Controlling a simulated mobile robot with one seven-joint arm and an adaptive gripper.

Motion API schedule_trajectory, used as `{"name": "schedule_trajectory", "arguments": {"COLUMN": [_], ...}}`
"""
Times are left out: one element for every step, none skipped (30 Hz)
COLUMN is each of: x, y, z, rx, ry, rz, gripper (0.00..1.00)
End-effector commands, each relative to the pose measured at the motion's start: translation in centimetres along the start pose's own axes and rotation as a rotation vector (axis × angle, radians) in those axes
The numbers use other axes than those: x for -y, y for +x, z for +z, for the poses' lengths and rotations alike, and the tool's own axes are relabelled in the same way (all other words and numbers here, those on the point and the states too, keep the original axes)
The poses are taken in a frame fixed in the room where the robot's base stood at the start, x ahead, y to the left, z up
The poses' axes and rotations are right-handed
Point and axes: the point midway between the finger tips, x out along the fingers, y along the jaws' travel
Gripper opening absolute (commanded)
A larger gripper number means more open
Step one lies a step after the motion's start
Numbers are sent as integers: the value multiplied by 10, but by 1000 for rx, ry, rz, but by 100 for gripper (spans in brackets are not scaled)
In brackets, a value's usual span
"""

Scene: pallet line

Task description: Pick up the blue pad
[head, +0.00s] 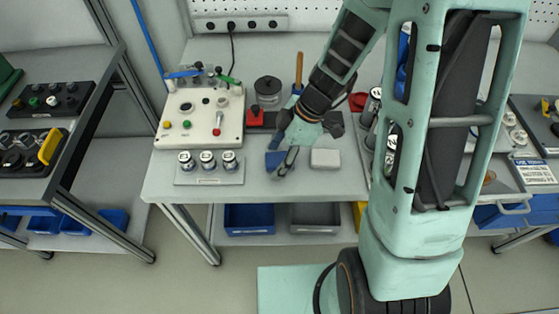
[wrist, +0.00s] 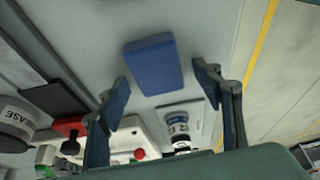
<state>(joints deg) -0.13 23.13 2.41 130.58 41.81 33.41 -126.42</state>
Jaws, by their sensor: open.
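The blue pad (wrist: 153,62) is a flat rectangular block lying on the grey bench top. In the wrist view it shows whole, just beyond and between my fingertips. In the head view the blue pad (head: 274,160) is partly covered by a dark finger, near the bench's front edge. My gripper (wrist: 163,78) is open, with its two fingers spread wider than the pad and nothing between them held. The head view shows my gripper (head: 285,150) reaching down over the bench at the pad; the exact height gap cannot be told.
A pale grey block (head: 325,158) is to the right. A red-and-black button (head: 255,115) and a dark jar (head: 267,90) stand behind.

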Motion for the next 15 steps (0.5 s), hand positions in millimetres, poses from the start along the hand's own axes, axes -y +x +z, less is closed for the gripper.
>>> {"name": "schedule_trajectory", "arguments": {"x": [0,0,0,0,0,0,0,0,0,0,0,0,0,0,0], "y": [1,1,1,1,1,1,1,1,1,1,1,1,1,1,1], "z": [0,0,0,0,0,0,0,0,0,0,0,0,0,0,0], "rx": [0,0,0,0,0,0,0,0,0,0,0,0,0,0,0], "ry": [0,0,0,0,0,0,0,0,0,0,0,0,0,0,0], "rz": [1,1,1,1,1,1,1,0,0,0,0,0,0,0,0], "gripper": [60,60,60,60,60,60,60,60,60,60,60,60,60,57,52]}}
